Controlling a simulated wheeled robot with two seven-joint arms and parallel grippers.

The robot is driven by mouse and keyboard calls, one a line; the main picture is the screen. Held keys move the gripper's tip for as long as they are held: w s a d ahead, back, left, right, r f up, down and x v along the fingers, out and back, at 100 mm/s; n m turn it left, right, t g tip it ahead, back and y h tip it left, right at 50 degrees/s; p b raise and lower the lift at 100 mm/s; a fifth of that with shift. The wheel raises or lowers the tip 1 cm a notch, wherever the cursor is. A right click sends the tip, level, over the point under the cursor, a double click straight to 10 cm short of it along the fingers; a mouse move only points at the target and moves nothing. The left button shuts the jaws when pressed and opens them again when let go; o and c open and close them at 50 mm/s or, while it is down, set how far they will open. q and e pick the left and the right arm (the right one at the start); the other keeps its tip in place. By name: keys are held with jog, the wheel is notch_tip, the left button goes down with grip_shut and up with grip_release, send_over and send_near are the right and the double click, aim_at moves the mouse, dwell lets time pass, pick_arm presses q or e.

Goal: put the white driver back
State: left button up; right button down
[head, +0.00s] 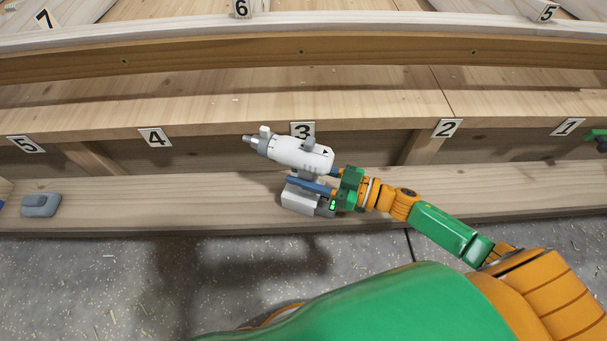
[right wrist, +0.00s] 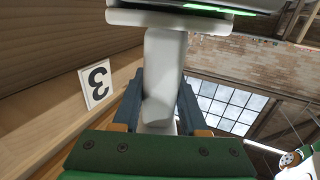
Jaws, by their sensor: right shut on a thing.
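The white driver (head: 298,152) is upright in front of the number 3 label (head: 302,131), its nose pointing left and its grey-white battery base (head: 303,203) at the bottom. My right gripper (head: 310,187) comes from the right, its blue fingers shut on the driver's handle below the body. In the right wrist view the handle (right wrist: 165,70) stands between both fingers, with the base above it in that picture. The base overlaps the lower wooden beam; I cannot tell whether it touches it. My left gripper is not in view.
The lower wooden beam (head: 150,205) runs across, with a grey block-like thing (head: 40,205) at its left. Labels 5, 4, 2 and 1 mark the ledge above. A green and black thing (head: 598,139) is cut off at the right edge. The beam between the grey thing and the driver is clear.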

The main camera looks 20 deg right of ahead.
jog(key=shift+r, duration=0.15)
jog(key=c, duration=0.6)
grip_release()
jog(key=shift+o, duration=0.8)
jog(key=shift+s, duration=0.1)
jog(key=shift+r, duration=0.1)
jog(key=v, duration=1.2)
jog(key=shift+p, duration=0.35)
